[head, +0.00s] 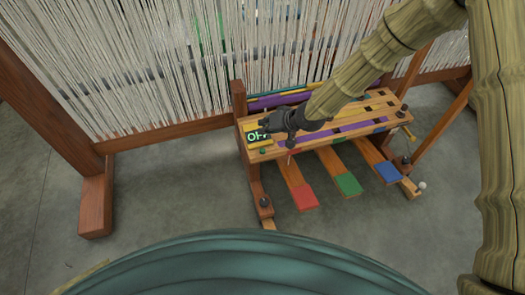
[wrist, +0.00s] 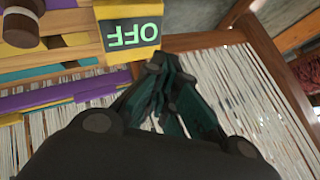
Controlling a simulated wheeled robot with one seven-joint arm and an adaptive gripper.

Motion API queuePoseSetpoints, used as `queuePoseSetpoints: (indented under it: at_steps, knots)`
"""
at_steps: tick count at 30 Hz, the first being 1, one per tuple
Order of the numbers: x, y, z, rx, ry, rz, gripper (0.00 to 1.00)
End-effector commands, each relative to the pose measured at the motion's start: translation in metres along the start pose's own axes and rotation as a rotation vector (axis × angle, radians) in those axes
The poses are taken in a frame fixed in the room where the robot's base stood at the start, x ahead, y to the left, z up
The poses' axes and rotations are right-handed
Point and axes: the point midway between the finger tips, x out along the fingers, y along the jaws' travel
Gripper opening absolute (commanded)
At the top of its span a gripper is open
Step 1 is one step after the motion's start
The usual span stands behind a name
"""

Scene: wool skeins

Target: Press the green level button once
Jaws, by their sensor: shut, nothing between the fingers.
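In the head view a small round green knob (head: 262,151) sits at the front of a yellow box at the left end of the loom's bench; I take it for the green level button. The display (head: 255,136) on that box reads OFF in green, with its right part hidden behind my gripper. My gripper (head: 264,126) is shut and empty over the box, behind the green knob. In the wrist view the display (wrist: 131,34) appears upside down, beside the closed fingertips (wrist: 158,66). The green knob cannot be made out there. I cannot tell whether the fingertips touch the box.
Red (head: 304,196), green (head: 348,184) and blue (head: 387,172) pedals extend from the bench's front. The wooden bench (head: 312,143) has slots and a purple strip. Pale warp threads (head: 150,60) hang behind it. The grey floor (head: 180,190) at left is clear.

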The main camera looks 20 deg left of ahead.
Motion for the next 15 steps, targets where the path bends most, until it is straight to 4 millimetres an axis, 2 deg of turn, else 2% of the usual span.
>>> queuePoseSetpoints:
  at_steps: [15]
  knots:
    - [0.035,0.025,0.026,-0.001,-0.001,0.001,0.0]
